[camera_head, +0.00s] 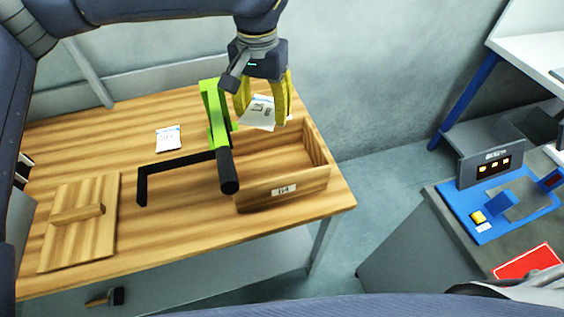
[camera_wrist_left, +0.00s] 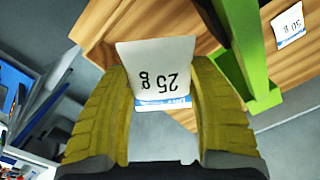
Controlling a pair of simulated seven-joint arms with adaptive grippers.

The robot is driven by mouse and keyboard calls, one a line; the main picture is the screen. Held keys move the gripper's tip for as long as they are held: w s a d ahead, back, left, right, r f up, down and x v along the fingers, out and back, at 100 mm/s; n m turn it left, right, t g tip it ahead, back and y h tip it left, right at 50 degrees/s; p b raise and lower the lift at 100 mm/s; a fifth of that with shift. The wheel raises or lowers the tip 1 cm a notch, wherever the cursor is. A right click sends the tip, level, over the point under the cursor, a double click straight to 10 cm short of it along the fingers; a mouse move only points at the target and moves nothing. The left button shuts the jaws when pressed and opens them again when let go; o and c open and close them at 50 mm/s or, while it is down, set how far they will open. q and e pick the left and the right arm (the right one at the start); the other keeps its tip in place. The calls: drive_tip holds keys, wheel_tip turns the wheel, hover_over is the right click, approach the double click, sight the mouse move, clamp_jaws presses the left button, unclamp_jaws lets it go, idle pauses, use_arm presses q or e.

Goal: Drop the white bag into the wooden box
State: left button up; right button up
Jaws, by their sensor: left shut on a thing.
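My left gripper (camera_head: 266,100) has yellow fingers and is shut on a white bag (camera_head: 261,112), above the back part of the wooden box. In the left wrist view the bag (camera_wrist_left: 160,75) reads "25 g" and sits between the yellow fingers (camera_wrist_left: 165,110). The open wooden box (camera_head: 282,191) stands at the right end of the table, with a label on its front. The part of its floor that shows is bare. My right gripper is not in view.
A green and black frame (camera_head: 213,115) stands beside the box's left side. Another white packet (camera_head: 168,139) lies on the wooden table (camera_head: 190,221), and shows as "50 g" in the left wrist view (camera_wrist_left: 288,25).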

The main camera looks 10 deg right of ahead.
use_arm(q)
drive_tip(key=shift+s+f+m, duration=0.1)
drive_tip(key=shift+s+m, duration=0.15)
drive_tip(key=shift+m, duration=0.45)
drive_tip(key=shift+s+f+m, duration=0.1)
drive_tip(key=shift+f+m, duration=0.2)
drive_tip(key=shift+f, duration=2.7)
drive_tip(key=o, duration=1.2)
drive_tip(key=shift+r, duration=6)
